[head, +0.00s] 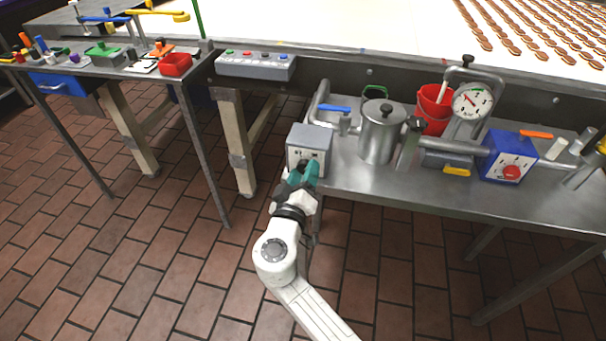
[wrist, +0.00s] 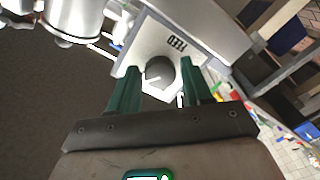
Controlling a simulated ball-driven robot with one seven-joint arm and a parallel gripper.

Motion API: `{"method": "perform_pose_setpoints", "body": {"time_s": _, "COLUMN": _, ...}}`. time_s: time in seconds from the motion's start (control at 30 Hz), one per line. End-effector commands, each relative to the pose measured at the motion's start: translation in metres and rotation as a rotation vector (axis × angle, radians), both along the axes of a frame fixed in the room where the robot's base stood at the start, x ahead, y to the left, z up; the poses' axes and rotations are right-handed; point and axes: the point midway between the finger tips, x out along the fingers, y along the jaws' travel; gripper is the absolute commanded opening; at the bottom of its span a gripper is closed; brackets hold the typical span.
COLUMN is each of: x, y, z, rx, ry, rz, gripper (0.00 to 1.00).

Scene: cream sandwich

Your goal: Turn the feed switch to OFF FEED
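The feed switch is a grey box (head: 309,138) on the left end of the steel table, with a pale front panel. In the wrist view the panel (wrist: 182,42) shows the word FEED upside down and a round dark grey knob (wrist: 160,73). My gripper (head: 303,173) is in front of the panel. In the wrist view its green fingers (wrist: 159,79) are open, one on each side of the knob, with pale panel showing between. I cannot tell how deep the fingertips reach. The knob is hidden behind the gripper in the head view, and the OFF FEED mark cannot be read.
A steel pot (head: 380,136), a red bucket (head: 434,108), a dial gauge (head: 472,101) and a blue box with a red knob (head: 509,158) stand to the right. A grey button panel (head: 255,66) is behind.

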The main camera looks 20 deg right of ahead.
Motion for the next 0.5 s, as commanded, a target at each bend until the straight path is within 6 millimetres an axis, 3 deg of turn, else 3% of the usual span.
{"method": "perform_pose_setpoints", "body": {"time_s": 0.07, "x": -0.0001, "y": 0.0001, "z": 0.0, "rx": 0.0, "ry": 0.0, "rz": 0.0, "gripper": 0.41}}
{"method": "perform_pose_setpoints", "body": {"time_s": 0.4, "x": -0.0002, "y": 0.0002, "z": -0.0002, "rx": 0.0, "ry": 0.001, "rz": 0.001, "gripper": 0.09}}
{"method": "perform_pose_setpoints", "body": {"time_s": 0.5, "x": -0.0002, "y": 0.0003, "z": -0.0003, "rx": -0.001, "ry": 0.002, "rz": 0.001, "gripper": 0.07}}
